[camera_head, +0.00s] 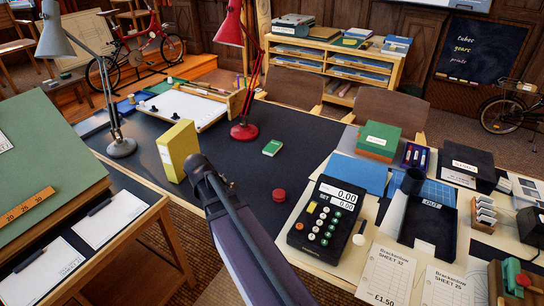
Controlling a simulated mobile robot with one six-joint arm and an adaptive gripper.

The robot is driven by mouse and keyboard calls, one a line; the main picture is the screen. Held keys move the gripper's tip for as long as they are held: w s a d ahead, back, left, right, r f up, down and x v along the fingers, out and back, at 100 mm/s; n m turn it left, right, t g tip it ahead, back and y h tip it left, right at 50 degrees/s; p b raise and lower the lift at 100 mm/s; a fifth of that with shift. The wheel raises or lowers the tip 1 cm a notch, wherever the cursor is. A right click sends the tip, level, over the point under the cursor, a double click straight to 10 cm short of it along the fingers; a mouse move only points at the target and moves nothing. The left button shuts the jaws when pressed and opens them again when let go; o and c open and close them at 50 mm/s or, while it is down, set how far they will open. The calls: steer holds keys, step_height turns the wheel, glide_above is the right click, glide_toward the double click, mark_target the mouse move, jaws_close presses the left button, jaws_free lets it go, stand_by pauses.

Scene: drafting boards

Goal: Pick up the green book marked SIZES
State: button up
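My arm rises from the bottom centre and ends in a dark joint left of the small book.
A yellow box (178,150) stands upright left of my arm. A red lamp (243,131) and a grey lamp (121,147) stand behind. A red round object (279,195) and a black calculator (325,222) are at the front. The dark table top (315,137) around the small book is clear.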

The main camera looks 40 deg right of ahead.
mark_target(272, 147)
steer(key=w+d+f+n+h+b, duration=0.1)
steer(key=w+d+n+b, duration=0.1)
steer(key=w+d, duration=0.1)
steer(key=w+d+f+n+t+h+b, duration=0.1)
steer(key=w+d+n+h+b, duration=0.1)
steer(key=d, duration=0.4)
steer(key=w+d+f+n+h+b, duration=0.1)
steer(key=w+d+f+n+b, duration=0.1)
steer(key=w+d+n+b, duration=0.1)
steer(key=shift+w+d+n+t+h, duration=0.2)
steer(key=shift+w+d, duration=0.1)
steer(key=shift+d, duration=0.3)
steer(key=shift+w+d+n+t+h, duration=0.1)
steer(key=shift+w+d+n, duration=0.15)
steer(key=shift+d, duration=0.35)
steer(key=w+d+n+h+b, duration=0.1)
steer(key=w+d+n+b, duration=0.1)
steer(key=d, duration=0.1)
steer(key=w+d+n+t+h+b, duration=0.1)
steer(key=d+n+b, duration=0.1)
steer(key=d+n, duration=0.1)
steer(key=w+d+n+h+b, duration=0.1)
steer(key=w+d+n+b, duration=0.1)
steer(key=d, duration=0.3)
steer(key=shift+w+d+f+n, duration=0.15)
steer(key=shift+w+f+n, duration=0.15)
steer(key=shift+f+n, duration=0.05)
steer(key=shift+w+d+r+n+t+h, duration=0.15)
steer(key=shift+d+n+t+h, duration=0.15)
steer(key=shift+h, duration=0.1)
